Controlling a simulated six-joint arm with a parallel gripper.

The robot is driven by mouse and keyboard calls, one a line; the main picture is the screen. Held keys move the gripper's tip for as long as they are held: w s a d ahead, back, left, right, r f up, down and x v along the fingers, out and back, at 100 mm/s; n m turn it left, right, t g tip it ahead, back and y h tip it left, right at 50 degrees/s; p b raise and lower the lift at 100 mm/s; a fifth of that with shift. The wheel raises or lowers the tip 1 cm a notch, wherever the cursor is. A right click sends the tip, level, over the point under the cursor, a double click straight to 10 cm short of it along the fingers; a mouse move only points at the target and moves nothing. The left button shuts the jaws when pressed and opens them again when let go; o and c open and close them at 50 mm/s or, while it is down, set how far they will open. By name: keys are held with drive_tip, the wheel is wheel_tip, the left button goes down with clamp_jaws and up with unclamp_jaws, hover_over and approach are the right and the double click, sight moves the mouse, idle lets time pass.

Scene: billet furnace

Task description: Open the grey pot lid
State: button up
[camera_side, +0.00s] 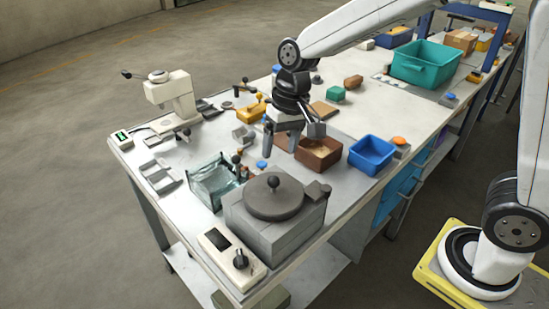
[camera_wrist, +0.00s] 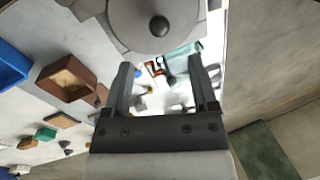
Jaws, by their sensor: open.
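The grey pot lid (camera_side: 273,196) is a round grey disc with a dark ball knob on top. It lies flat on the grey block furnace (camera_side: 268,232) near the front of the bench. In the wrist view the lid (camera_wrist: 130,18) is at the top, with its knob (camera_wrist: 159,26) facing the camera. My gripper (camera_side: 293,145) is open and empty, pointing down above the bench, behind the lid and apart from it. In the wrist view its two fingers (camera_wrist: 167,75) stand apart below the lid, with nothing held between them.
A brown box (camera_side: 318,155) and a blue bin (camera_side: 371,156) stand to the right of my gripper. A clear tank (camera_side: 214,181) stands left of the furnace. A control box with a dial (camera_side: 232,258) is in front. A white press (camera_side: 173,97) stands at the far left.

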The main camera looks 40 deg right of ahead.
sight(282, 185)
drive_tip(key=shift+w+a+f, duration=0.1)
drive_tip(key=shift+a+f, duration=0.15)
drive_tip(key=shift+f, duration=1.05)
drive_tip(key=shift+a+f, duration=0.2)
drive_tip(key=shift+f, duration=1.05)
drive_tip(key=shift+w+a+f, duration=0.1)
drive_tip(key=shift+a+f, duration=0.15)
drive_tip(key=shift+f, duration=1.05)
clamp_jaws()
